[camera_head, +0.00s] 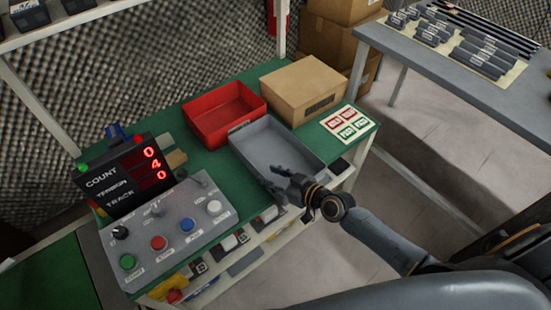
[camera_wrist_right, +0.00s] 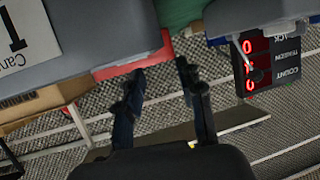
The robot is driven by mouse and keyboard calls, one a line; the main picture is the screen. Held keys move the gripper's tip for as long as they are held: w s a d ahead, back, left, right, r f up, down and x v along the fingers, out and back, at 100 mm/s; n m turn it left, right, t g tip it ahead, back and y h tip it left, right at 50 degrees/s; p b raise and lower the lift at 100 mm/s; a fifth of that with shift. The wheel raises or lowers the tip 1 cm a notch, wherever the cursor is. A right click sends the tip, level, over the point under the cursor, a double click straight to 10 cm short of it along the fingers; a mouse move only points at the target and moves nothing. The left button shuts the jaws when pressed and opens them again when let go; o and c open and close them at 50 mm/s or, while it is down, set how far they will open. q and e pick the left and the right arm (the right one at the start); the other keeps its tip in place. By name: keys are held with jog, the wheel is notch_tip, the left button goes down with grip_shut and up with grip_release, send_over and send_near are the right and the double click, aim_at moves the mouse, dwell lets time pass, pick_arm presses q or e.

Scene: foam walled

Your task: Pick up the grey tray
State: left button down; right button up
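The grey tray (camera_head: 262,138) is a shallow, empty rectangular tray on the green table top, beside the red tray. In the right wrist view a large grey surface, which looks like the tray (camera_wrist_right: 105,35), fills the upper left. My right gripper (camera_head: 272,178) is at the near left corner of the tray, by its rim. In the right wrist view its two fingers (camera_wrist_right: 158,78) stand apart with nothing between them. I cannot tell whether a finger touches the tray. My left gripper is not in view.
A red tray (camera_head: 222,108) and a cardboard box (camera_head: 305,86) stand behind the grey tray. A control panel (camera_head: 170,232) with buttons and a count display (camera_head: 125,172) are to its left. A card with red and green labels (camera_head: 348,123) lies to its right.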

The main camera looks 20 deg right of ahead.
aim_at(255, 168)
jog(key=x, duration=0.4)
jog(key=f+b+x, duration=0.1)
jog(key=x, duration=0.1)
jog(key=shift+w+d, duration=0.15)
jog(key=shift+d, duration=0.05)
jog(key=shift+c, duration=0.2)
grip_shut()
jog(key=shift+r, duration=0.2)
